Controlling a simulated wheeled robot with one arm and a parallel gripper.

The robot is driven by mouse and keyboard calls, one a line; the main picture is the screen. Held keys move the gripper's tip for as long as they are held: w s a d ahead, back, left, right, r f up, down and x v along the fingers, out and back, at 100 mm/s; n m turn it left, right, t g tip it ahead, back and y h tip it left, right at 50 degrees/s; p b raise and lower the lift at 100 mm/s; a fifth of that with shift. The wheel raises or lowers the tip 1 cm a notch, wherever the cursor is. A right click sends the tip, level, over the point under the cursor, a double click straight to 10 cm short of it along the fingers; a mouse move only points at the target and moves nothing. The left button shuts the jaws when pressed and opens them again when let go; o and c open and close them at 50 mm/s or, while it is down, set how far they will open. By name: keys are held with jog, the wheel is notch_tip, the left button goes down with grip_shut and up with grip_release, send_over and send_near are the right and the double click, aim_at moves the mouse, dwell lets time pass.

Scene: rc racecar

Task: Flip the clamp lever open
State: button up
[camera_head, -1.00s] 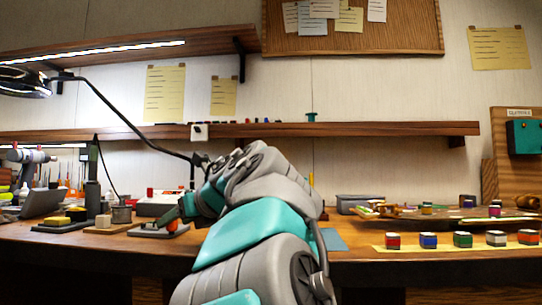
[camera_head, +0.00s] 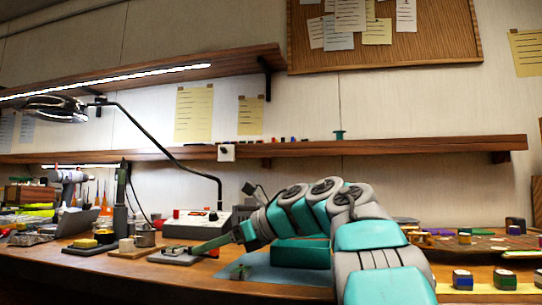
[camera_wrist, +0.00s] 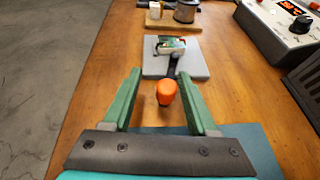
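The clamp stands on a grey base plate (camera_wrist: 194,66) on the wooden bench. Its metal body (camera_wrist: 170,46) sits at the plate's far part, and a dark lever arm (camera_wrist: 173,66) runs toward me to an orange knob (camera_wrist: 167,92). My gripper (camera_wrist: 159,74) is open, with two green fingers. In the wrist view the knob shows between the fingers, with a gap to each; its exact depth is hard to tell. In the head view my gripper (camera_head: 212,245) is low beside the base plate (camera_head: 168,257), and the orange knob is not clearly visible.
A wooden block (camera_wrist: 172,20) with a metal cup (camera_wrist: 186,11) is beyond the plate. A white device with a display (camera_wrist: 285,25) stands to the right, with a dark box near it. A blue mat (camera_head: 285,275) lies under my arm. Bare bench is left of the plate.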

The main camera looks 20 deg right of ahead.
jog(key=shift+w+d+r+n+g+y+p, duration=0.25)
jog(key=shift+n+g+y+p, duration=0.45)
jog(key=shift+p, duration=1.25)
jog(key=shift+w+d+p, duration=0.1)
jog(key=shift+p, duration=0.25)
